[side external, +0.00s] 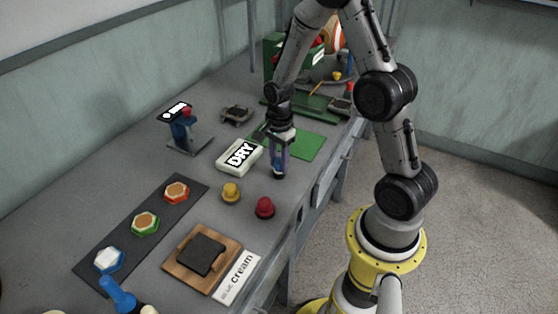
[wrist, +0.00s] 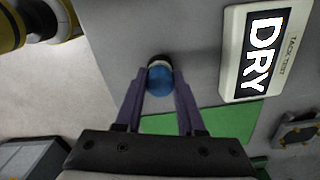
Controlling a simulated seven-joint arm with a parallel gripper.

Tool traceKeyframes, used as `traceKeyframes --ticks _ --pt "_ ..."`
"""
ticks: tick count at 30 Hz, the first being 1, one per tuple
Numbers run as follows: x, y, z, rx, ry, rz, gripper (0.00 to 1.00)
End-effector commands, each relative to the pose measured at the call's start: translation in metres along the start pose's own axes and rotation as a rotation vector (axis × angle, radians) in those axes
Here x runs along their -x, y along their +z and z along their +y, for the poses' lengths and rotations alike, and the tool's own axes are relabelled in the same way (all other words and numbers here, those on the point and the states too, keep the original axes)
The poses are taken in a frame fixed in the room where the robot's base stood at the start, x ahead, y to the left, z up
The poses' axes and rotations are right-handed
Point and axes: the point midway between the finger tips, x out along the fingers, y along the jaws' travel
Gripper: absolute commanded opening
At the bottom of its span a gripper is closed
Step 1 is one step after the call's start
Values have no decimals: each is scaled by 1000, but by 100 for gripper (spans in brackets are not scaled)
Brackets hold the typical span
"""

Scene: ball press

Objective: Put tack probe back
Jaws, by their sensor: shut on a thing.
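My gripper (side external: 279,162) points down over the grey bench, beside the DRY tack test box (side external: 240,156). Its purple fingers are shut on a small blue-topped piece, which looks like the tack probe (wrist: 160,80). In the wrist view the blue top sits between the fingertips, with a white and dark end beyond it. In the side view its dark lower end (side external: 278,176) shows below the fingers, at or close to the bench top; I cannot tell whether it touches. The tack test box also shows in the wrist view (wrist: 229,60), to the right of the fingers.
A green mat (side external: 305,146) lies behind my gripper. A yellow knob (side external: 231,191) and a red knob (side external: 265,207) stand in front. A blue stand (side external: 185,133) is to the left. A dark strip with coloured hexagonal pieces (side external: 145,222) and a wooden board (side external: 177,265) lie nearer the camera.

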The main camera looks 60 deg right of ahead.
Motion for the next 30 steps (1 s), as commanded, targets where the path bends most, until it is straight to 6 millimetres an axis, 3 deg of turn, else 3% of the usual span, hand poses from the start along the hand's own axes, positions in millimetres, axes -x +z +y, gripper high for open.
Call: traceKeyframes --ticks 2,3,7,19,23,30 --pt "-3 0 0 0 1 0 0" --pt "-2 0 0 0 1 0 45" --pt "-2 0 0 0 1 0 68" --pt "5 0 -1 0 -4 0 68" --pt "24 0 -1 0 -6 1 68" --pt "75 0 -2 0 -7 1 68"
